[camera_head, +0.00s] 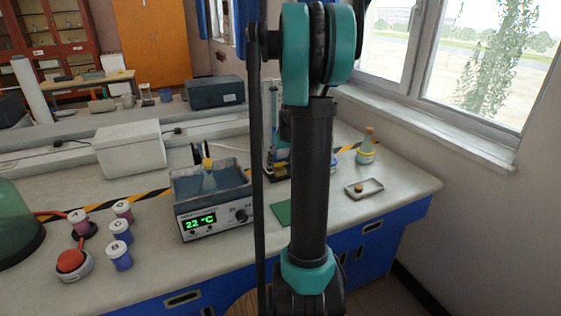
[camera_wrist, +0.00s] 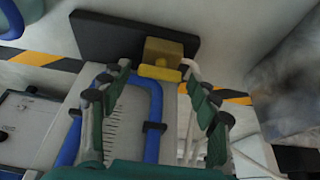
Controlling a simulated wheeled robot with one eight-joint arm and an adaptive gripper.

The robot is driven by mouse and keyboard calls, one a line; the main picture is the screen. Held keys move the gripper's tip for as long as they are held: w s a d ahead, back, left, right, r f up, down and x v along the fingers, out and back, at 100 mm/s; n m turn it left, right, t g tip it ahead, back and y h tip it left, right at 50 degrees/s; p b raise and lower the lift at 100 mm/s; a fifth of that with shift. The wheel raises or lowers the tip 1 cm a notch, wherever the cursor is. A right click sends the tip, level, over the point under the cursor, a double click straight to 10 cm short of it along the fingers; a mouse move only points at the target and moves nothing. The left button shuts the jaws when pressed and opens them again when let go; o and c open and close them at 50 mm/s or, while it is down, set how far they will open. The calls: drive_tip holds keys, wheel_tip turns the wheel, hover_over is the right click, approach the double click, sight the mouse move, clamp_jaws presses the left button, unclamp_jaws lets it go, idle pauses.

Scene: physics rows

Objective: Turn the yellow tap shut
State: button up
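The yellow tap (camera_wrist: 165,50) shows in the wrist view as a block with a bright yellow bar-shaped handle (camera_wrist: 160,73) on its near side. It sits against a dark plate (camera_wrist: 105,38). My gripper (camera_wrist: 156,70) has green and black fingers spread open, one on each side of the handle. A small gap shows at the left finger; the right fingertip is very close, and I cannot tell whether it touches. In the head view my own arm hides my gripper and most of the apparatus around the tap.
Blue tubing (camera_wrist: 155,110) and a graduated scale (camera_wrist: 125,120) lie between my fingers in the wrist view. In the head view a water bath (camera_head: 212,198) with a flask (camera_head: 209,181) stands left of my arm. A small tray (camera_head: 364,188) and a yellow-banded flask (camera_head: 366,153) stand right.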

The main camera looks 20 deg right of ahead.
drive_tip(key=c, duration=0.9)
drive_tip(key=shift+m, duration=0.4)
drive_tip(key=shift+a+m+h, duration=0.15)
drive_tip(key=shift+m+h, duration=0.4)
drive_tip(key=shift+m, duration=0.7)
drive_tip(key=shift+a+m+h, duration=0.1)
drive_tip(key=shift+m+h, duration=0.45)
drive_tip(key=shift+m, duration=0.7)
drive_tip(key=o, duration=1.2)
drive_tip(key=shift+g, duration=0.3)
drive_tip(key=v, duration=1.2)
drive_tip(key=shift+a, duration=0.1)
